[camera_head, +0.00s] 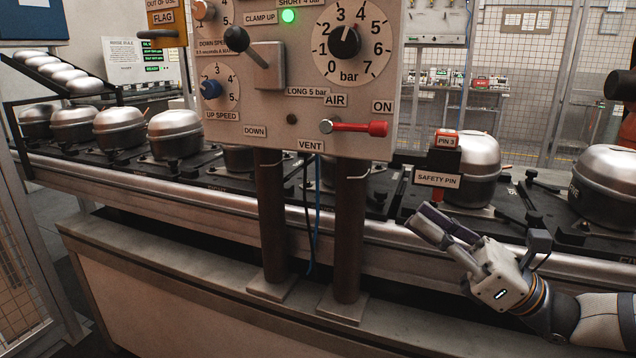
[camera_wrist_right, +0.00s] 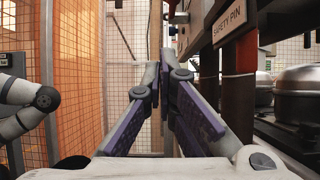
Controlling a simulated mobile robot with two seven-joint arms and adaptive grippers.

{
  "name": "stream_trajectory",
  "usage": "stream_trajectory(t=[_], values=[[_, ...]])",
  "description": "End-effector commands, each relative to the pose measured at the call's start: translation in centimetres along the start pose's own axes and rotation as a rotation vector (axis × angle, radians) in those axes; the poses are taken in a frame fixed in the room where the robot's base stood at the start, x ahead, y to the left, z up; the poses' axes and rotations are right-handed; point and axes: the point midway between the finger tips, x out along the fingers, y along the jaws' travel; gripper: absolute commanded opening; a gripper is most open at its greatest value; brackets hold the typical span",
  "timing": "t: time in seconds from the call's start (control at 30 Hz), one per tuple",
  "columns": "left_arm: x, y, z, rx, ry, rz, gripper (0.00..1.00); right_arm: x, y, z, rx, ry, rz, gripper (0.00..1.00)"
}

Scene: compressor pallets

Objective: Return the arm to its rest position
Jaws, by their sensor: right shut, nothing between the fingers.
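My right gripper (camera_head: 428,222) is in front of the conveyor, below the safety pin holder, with its arm coming in from the lower right. Its purple-padded fingers point to the upper left, and they also show in the right wrist view (camera_wrist_right: 165,88). The fingers are shut with nothing between them. The gripper looks apart from the panel posts and the compressors. My left gripper is not in either view.
A control panel (camera_head: 300,110) stands on two dark posts at the conveyor's front ledge. The safety pin holder (camera_head: 437,179) sits at its right. Silver compressors (camera_head: 174,134) stand on black pallets along the conveyor. A mesh fence (camera_wrist_right: 105,70) shows in the wrist view.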

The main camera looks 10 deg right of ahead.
Motion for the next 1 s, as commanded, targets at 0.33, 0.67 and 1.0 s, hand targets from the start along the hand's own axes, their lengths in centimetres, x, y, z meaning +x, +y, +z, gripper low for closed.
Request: stream_trajectory(t=[0.33,0.67,1.0], values=[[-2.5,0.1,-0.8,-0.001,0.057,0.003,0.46,-4.0,21.9,-22.4,0.072,0.758,0.521,0.0],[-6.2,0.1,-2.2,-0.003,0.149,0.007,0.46,-28.9,37.3,-24.2,-0.446,1.242,1.595,0.0],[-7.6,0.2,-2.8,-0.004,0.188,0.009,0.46,-35.0,34.3,-20.3,-0.946,1.082,2.112,0.0]])
